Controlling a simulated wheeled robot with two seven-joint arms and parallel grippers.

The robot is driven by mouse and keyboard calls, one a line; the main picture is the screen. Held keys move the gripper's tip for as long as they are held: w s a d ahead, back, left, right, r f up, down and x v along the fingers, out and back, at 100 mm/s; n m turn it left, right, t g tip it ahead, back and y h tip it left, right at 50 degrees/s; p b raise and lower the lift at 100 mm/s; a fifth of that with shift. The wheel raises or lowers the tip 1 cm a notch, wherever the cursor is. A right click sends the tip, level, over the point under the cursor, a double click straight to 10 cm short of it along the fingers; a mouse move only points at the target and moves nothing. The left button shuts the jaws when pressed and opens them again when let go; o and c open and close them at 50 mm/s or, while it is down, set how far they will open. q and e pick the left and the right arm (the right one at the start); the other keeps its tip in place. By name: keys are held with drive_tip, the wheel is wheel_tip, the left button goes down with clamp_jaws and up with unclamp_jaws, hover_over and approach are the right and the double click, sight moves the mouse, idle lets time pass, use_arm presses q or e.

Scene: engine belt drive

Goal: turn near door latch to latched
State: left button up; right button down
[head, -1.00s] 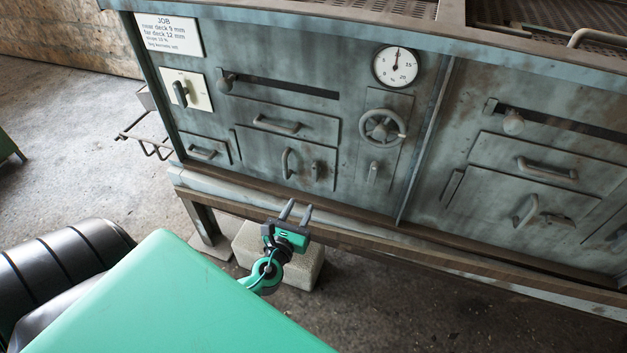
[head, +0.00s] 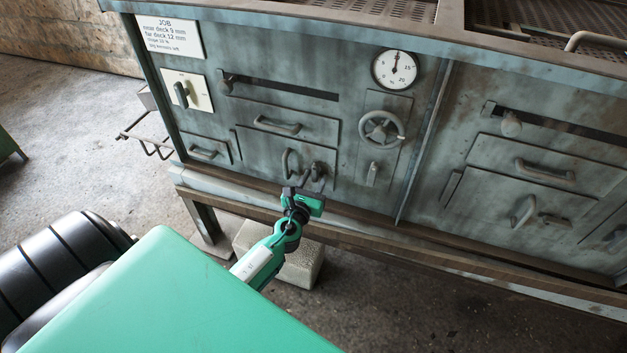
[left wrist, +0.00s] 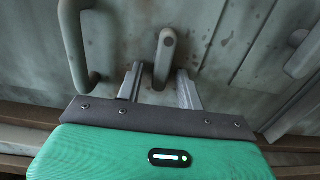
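The near door latch (left wrist: 164,58) is a short grey lever on the near door, roughly upright in the left wrist view. In the head view the latch is partly hidden by my left gripper (head: 308,177). The curved door handle (left wrist: 78,45) is left of the latch; it also shows in the head view (head: 287,163). In the left wrist view my left gripper (left wrist: 160,70) is open, one finger on each side of the lever's lower part. Gaps show between fingers and lever, and I see no grip. My right gripper is in neither view.
A handwheel (head: 381,130) and a small lever (head: 372,174) are to the right of the door. A drawer with a handle (head: 277,126) is above it. A ledge (head: 350,222) runs below the panel. A pale block (head: 297,262) stands on the floor under the ledge.

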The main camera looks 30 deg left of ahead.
use_arm(q)
clamp_jaws()
